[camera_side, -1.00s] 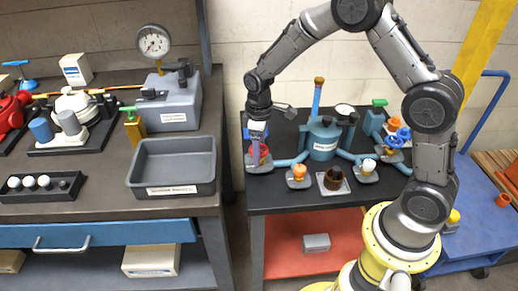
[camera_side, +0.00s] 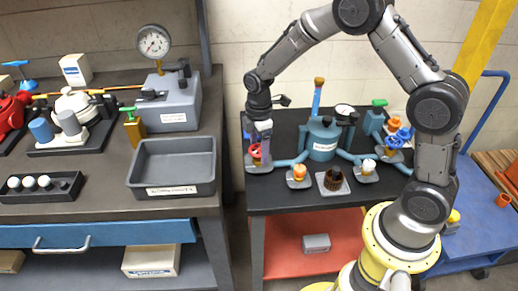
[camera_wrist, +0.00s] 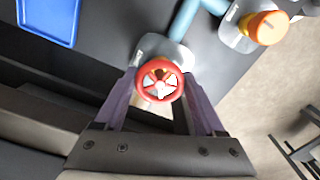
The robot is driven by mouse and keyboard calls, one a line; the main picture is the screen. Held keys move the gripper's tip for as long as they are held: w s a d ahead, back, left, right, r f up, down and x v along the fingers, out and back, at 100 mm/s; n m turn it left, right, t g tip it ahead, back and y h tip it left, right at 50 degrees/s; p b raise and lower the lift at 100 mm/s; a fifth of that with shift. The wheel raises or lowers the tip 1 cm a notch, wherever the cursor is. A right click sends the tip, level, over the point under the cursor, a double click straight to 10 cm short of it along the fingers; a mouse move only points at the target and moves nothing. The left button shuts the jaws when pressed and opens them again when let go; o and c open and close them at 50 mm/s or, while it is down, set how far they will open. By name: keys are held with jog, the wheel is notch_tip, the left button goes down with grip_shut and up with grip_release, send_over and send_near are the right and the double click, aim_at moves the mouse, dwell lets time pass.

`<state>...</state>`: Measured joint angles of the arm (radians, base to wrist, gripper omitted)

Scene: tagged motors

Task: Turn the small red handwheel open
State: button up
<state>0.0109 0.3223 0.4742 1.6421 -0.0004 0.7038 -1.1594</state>
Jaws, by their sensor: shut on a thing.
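The small red handwheel (camera_side: 254,150) stands on its valve at the left edge of the dark bench. It also shows in the wrist view (camera_wrist: 148,88) as a red spoked ring with a pale centre. My gripper (camera_side: 259,152) points down over it, with one purple finger on each side of the ring in the wrist view (camera_wrist: 160,77). My gripper is shut on the red handwheel. The fingers hide part of the wheel in the side view. The exact contact between fingertips and rim is hard to see.
An orange-knobbed valve (camera_side: 298,174) stands close to the right. A teal tank (camera_side: 322,145) with pipes is behind it. A blue tray (camera_wrist: 47,18) lies near the wheel. A grey bin (camera_side: 147,178) sits on the other bench, across a gap.

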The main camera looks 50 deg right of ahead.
aim_at(259, 149)
jog(key=shift+w+r, duration=0.1)
jog(key=shift+r, duration=0.05)
dwell(0.3)
jog(key=o, duration=1.3)
jog(key=shift+o, duration=0.2)
notch_tip(259, 149, up, 14)
